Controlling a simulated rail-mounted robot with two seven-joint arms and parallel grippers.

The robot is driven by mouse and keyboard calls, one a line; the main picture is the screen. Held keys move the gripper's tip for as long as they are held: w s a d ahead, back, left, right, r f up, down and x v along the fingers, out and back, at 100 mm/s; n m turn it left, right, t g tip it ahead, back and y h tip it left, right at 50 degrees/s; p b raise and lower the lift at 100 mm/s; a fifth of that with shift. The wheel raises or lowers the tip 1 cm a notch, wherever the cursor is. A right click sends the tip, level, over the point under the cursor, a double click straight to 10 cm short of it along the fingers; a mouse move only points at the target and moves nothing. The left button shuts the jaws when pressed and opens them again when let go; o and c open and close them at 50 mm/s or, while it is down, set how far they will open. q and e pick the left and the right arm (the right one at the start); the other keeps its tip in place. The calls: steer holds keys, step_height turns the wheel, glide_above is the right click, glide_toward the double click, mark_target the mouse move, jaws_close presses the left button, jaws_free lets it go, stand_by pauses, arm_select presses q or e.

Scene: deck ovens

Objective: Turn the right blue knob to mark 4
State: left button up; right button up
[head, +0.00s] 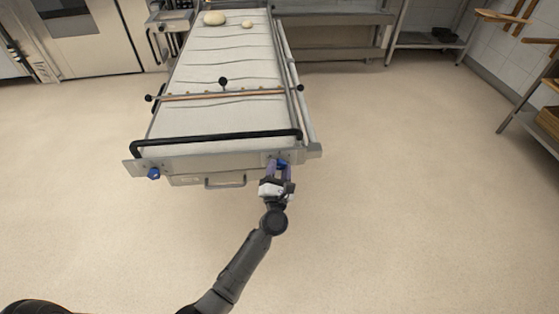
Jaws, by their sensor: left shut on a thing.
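The right blue knob (283,162) is on the right of the front panel of a long loader table (168,162). My left gripper (279,168) is shut on this knob, with a finger on each side of it. The fingers partly cover the knob, and its mark and pointer are too small to read. The left blue knob (153,174) is on the left end of the same panel, with nothing touching it. My right gripper is not in view.
A black bar (220,137) runs across the table's front edge above the panel. A metal handle (225,184) hangs below it. Two dough pieces (214,18) lie at the far end. Shelves stand at the right wall. The floor around the table is clear.

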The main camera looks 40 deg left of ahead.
arm_select(q)
steer(key=m+h+p, duration=0.1)
steer(key=m+p, duration=0.3)
steer(key=p, duration=0.1)
steer(key=r+m+g+h+p, duration=0.1)
steer(key=m+h+p, duration=0.1)
steer(key=m+p, duration=0.2)
steer(key=m+h+p, duration=0.1)
steer(key=m+p, duration=0.3)
steer(key=p, duration=0.4)
steer(key=shift+s+a+r+m+h, duration=0.1)
steer(key=shift+r+m+h, duration=0.2)
steer(key=shift+m+h, duration=0.1)
steer(key=m+g+p, duration=0.2)
steer(key=m+p, duration=0.1)
steer(key=p, duration=0.3)
steer(key=m+g+p, duration=0.1)
steer(key=m+p, duration=0.3)
steer(key=p, duration=0.2)
steer(key=shift+r+g, duration=0.15)
steer(key=shift+g, duration=0.25)
steer(key=m+g+p, duration=0.1)
steer(key=m+p, duration=0.1)
steer(key=shift+m+y, duration=0.3)
steer(key=shift+m, duration=0.1)
steer(key=shift+w+d+m+g+y+p, duration=0.2)
steer(key=shift+m+g+y+p, duration=0.3)
steer(key=shift+m+g, duration=0.5)
steer(key=shift+m, duration=0.4)
